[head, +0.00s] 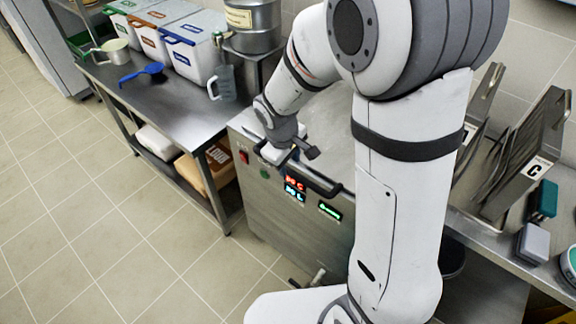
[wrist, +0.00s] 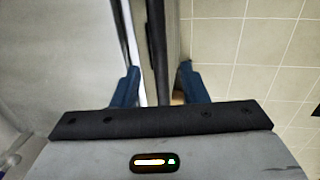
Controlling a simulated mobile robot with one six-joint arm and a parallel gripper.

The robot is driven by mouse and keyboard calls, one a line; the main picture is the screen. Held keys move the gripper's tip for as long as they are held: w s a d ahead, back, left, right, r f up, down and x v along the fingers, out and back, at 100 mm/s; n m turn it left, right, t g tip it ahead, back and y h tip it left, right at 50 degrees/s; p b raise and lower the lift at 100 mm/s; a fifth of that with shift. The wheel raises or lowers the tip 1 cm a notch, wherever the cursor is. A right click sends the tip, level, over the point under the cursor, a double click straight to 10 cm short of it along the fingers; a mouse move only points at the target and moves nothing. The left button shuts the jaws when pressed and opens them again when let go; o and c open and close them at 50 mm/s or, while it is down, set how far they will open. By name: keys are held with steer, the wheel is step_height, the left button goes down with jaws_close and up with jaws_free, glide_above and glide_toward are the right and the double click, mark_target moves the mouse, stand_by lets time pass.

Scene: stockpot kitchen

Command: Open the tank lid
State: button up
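The steel tank (head: 292,217) stands in the middle of the head view, with red, blue and green displays on its front. Its flat lid (head: 331,146) appears closed, partly hidden by my arm. A black bar handle (head: 322,182) runs along the lid's front edge. My gripper (head: 284,154) is over the handle's left part. In the wrist view, the blue fingertips of my gripper (wrist: 157,82) are apart, one on each side of the black handle (wrist: 156,45). Gaps show between fingers and bar, so it looks open; contact is not visible.
A right counter (head: 502,250) holds slanted metal racks (head: 527,155). The tiled floor (head: 85,225) in front is clear.

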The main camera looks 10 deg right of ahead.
mark_target(291, 171)
steer(key=shift+w+d+f, duration=0.1)
steer(key=shift+f, duration=0.7)
steer(key=shift+w+d+f, duration=0.1)
steer(key=shift+f, duration=0.65)
steer(key=shift+c, duration=0.3)
jaws_close()
